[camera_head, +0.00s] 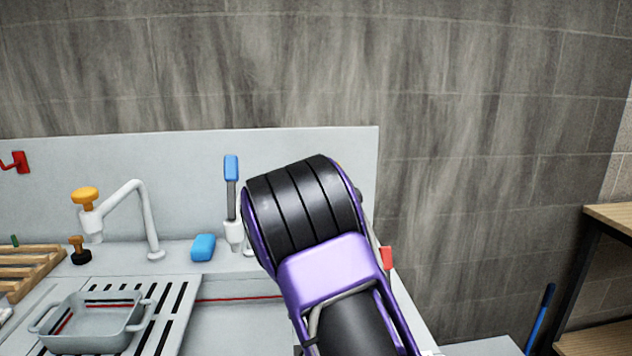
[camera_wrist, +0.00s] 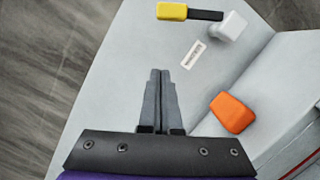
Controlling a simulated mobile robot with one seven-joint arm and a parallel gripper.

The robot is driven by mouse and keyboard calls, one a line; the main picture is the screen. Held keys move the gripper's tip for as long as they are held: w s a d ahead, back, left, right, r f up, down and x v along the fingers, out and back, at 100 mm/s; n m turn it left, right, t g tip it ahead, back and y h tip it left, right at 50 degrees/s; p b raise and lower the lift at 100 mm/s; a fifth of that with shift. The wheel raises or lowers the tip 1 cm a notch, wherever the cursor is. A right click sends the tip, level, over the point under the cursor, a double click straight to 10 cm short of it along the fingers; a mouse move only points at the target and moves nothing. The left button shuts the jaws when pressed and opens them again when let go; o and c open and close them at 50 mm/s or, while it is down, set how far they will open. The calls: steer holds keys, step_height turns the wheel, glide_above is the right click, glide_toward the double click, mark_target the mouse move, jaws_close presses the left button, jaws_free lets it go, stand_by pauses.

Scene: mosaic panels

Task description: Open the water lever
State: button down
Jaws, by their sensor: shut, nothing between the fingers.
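In the head view a lever with a blue handle (camera_head: 231,168) stands upright on a grey rod and white base, left of my arm. In the wrist view a lever with a yellow handle (camera_wrist: 187,12) has a black rod and a white mount, ahead of my fingertips and to their right. My gripper (camera_wrist: 160,72) is shut and empty, apart from this lever, over the pale panel. In the head view my arm hides my gripper and the yellow-handled lever. Which lever is the water lever I cannot tell.
A white tap with an orange knob (camera_head: 86,195), a blue block (camera_head: 203,247), a grey dish (camera_head: 92,321) and a wooden rack (camera_head: 28,268) are at left. A red lever (camera_head: 15,162) is on the backboard. An orange block (camera_wrist: 232,113) lies right of my fingers.

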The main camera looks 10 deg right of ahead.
steer(key=w+d+r, duration=0.2)
steer(key=w+d, duration=0.4)
steer(key=w, duration=0.3)
steer(key=shift+w+d, duration=0.15)
steer(key=shift+w, duration=0.15)
steer(key=shift+r, duration=0.15)
stand_by(0.3)
steer(key=shift+d+r+m+h, duration=0.2)
steer(key=shift+m+h, duration=0.1)
steer(key=shift+m, duration=0.1)
